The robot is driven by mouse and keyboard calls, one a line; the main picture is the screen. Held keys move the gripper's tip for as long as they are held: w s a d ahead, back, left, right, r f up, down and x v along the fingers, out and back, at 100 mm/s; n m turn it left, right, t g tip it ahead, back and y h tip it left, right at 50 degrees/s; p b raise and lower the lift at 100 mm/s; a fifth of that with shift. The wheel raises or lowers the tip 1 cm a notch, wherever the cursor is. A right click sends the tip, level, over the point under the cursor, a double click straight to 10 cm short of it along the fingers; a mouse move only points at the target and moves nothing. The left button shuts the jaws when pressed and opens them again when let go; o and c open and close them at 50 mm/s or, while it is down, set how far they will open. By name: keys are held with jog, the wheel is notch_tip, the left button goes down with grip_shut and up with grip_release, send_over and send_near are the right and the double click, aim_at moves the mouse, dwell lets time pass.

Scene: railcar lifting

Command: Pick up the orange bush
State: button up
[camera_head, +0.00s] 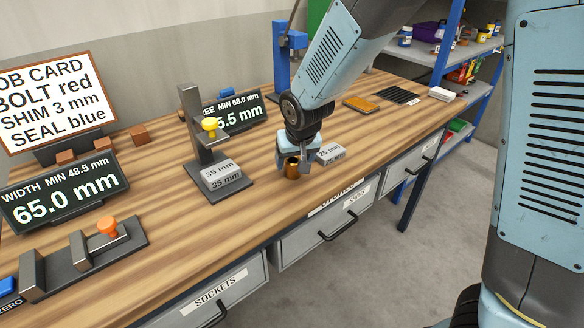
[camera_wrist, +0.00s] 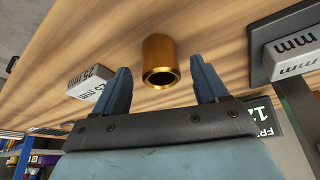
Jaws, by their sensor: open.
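The orange bush (camera_head: 291,168) is a short copper-orange cylinder with a hole, standing upright on the wooden workbench near its front edge. In the wrist view the bush (camera_wrist: 159,62) shows its bright ring-shaped end and lies between and just beyond the fingertips. My gripper (camera_head: 293,162) is over the bush, with its fingers on either side of it. In the wrist view my gripper (camera_wrist: 160,82) is open, with a visible gap between each finger and the bush.
A 25 mm block (camera_head: 330,153) stands close right of the bush. A blue press (camera_head: 284,50) stands behind. Drawers (camera_head: 325,225) are below the bench edge.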

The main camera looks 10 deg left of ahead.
jog(key=shift+x, duration=1.05)
jog(key=c, duration=1.3)
jog(key=shift+r, duration=0.1)
jog(key=shift+c, duration=0.2)
